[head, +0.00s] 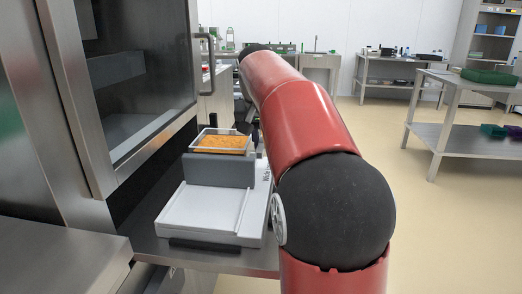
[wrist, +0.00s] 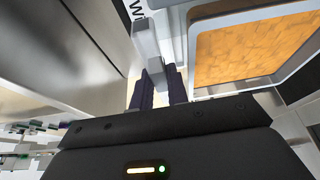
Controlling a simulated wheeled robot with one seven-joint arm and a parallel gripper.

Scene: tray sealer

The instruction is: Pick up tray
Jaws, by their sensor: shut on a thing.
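The tray (head: 222,142), clear-rimmed and filled with orange food, sits on the back part of the white and grey tray sealer (head: 200,212) in the head view. In the wrist view the tray (wrist: 192,60) is at the upper right, beside my fingers and apart from them. My gripper (wrist: 160,80) has its two dark fingers closed around the end of a light grey bar (wrist: 146,42), which looks like a handle of the sealer. In the head view my red arm hides most of the gripper.
A steel cabinet with a glass door (head: 130,70) stands close on the left. The sealer rests on a steel table (head: 225,260). A steel shelf table (head: 455,110) stands at the right, with open floor before it.

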